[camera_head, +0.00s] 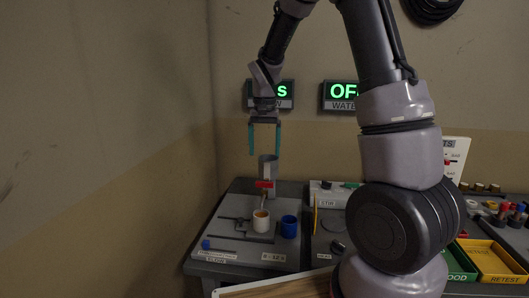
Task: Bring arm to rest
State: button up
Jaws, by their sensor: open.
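My gripper (265,140) is open, with its two teal fingers pointing down and apart. It hangs above the back of the grey bench, and nothing shows between the fingers. My arm reaches up from the lower right, bends at the top of the picture and comes down to the gripper. Below the fingers stands a grey upright piece (268,168) with a red part (264,184).
A grey bench (225,227) runs along the wall. A stirrer unit (329,201) stands right of the cups. A yellow tray (489,258) and several small coloured items lie at the right. Green lit signs (342,92) hang on the wall behind. Open air surrounds the gripper.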

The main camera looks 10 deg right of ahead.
jog(key=s+d+r+t+y, duration=0.2)
jog(key=s+d+r+t, duration=0.15)
jog(key=s+r, duration=0.8)
jog(key=s+d+r+t, duration=0.2)
jog(key=s+r, duration=0.4)
jog(key=s, duration=0.5)
jog(key=shift+r+t, duration=0.4)
jog(key=shift+t, duration=0.45)
